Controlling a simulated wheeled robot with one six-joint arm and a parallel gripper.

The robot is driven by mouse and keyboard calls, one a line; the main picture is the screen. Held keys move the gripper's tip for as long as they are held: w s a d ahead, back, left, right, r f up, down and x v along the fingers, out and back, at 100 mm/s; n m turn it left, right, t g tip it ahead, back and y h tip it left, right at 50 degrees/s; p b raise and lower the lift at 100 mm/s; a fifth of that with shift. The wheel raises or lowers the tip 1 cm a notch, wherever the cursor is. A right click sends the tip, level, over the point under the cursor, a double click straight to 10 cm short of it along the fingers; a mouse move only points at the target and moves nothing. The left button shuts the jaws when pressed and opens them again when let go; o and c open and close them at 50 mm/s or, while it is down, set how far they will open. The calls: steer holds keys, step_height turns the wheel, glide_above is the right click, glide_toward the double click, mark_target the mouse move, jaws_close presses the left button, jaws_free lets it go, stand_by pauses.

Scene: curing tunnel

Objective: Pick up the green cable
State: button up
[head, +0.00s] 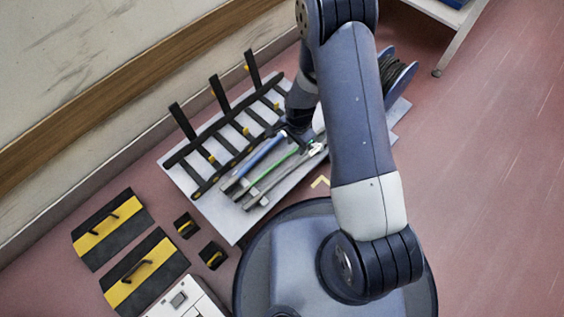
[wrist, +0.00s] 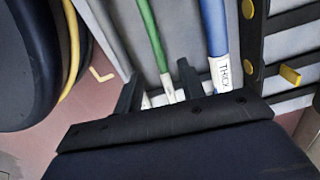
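The green cable (head: 272,170) lies straight on a pale panel (head: 233,228), between a blue cable (head: 261,156) and a grey one (head: 267,187). My gripper (head: 298,142) is over the right end of these cables, and the arm partly hides it. In the wrist view, my gripper (wrist: 158,88) is open, with its two dark fingers apart. The green cable (wrist: 150,35) runs between the fingers in the picture, its pale-labelled end near them. I cannot tell whether it lies between the fingers or below them. The blue cable (wrist: 214,30) is outside the right finger.
A black rack with yellow knobs (head: 221,93) stands along the panel's far side. A cable reel (head: 394,77) is behind my arm. Black-and-yellow plates (head: 110,230) and small blocks (head: 186,225) lie at left. The pink floor at right is clear.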

step_height(320, 180, down, 2)
steer(key=shift+f, duration=0.1)
steer(key=shift+c, duration=0.6)
jaws_close()
